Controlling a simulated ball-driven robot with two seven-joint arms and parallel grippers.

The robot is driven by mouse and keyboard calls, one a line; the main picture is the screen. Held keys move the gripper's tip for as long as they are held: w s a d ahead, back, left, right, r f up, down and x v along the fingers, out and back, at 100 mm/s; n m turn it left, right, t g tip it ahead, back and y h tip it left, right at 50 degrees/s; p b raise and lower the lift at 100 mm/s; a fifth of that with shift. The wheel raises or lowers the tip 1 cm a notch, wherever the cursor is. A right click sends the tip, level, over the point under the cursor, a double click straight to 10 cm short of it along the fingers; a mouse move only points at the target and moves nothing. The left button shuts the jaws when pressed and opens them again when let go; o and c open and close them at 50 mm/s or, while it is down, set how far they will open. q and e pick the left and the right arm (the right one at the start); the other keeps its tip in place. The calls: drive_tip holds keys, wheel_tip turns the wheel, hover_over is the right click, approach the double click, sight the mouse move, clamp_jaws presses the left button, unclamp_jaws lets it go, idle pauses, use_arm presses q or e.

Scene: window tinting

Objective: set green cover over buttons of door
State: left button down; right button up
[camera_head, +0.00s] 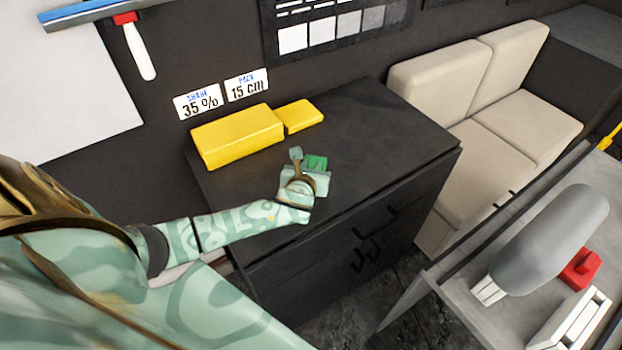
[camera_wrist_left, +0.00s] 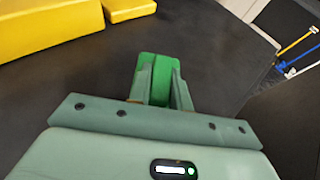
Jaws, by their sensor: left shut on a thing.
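The green cover (camera_head: 317,161) is a small green block at the cabinet top, between the fingers of my left gripper (camera_head: 307,171). In the left wrist view the cover (camera_wrist_left: 158,68) sticks out past the fingertips of the gripper (camera_wrist_left: 160,92), which is shut on it. I cannot tell whether the cover still touches the cabinet top. At the right lies a grey panel that looks like the door (camera_head: 455,290), with a rounded grey armrest (camera_head: 552,238). A white slotted piece (camera_head: 572,322) is at its lower right; I cannot make out buttons there. My right gripper is out of view.
A large yellow block (camera_head: 237,137) and a smaller one (camera_head: 299,115) are behind the gripper on the dark cabinet (camera_head: 375,125). A red piece (camera_head: 580,268) sits beside the armrest. A beige sofa (camera_head: 480,100) stands behind. The cabinet top's right part is clear.

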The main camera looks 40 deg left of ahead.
use_arm(q)
drive_tip(key=shift+w+a+f, duration=0.1)
drive_tip(key=shift+a+f, duration=0.1)
drive_tip(key=shift+f, duration=0.05)
drive_tip(key=f+b, duration=0.2)
drive_tip(key=f, duration=0.1)
drive_tip(key=shift+w+a+f, duration=0.15)
drive_tip(key=shift+a+f, duration=0.15)
drive_tip(key=shift+a, duration=0.1)
drive_tip(key=shift+f, duration=0.25)
drive_tip(key=shift+r, duration=0.15)
drive_tip(key=c, duration=1.3)
unclamp_jaws()
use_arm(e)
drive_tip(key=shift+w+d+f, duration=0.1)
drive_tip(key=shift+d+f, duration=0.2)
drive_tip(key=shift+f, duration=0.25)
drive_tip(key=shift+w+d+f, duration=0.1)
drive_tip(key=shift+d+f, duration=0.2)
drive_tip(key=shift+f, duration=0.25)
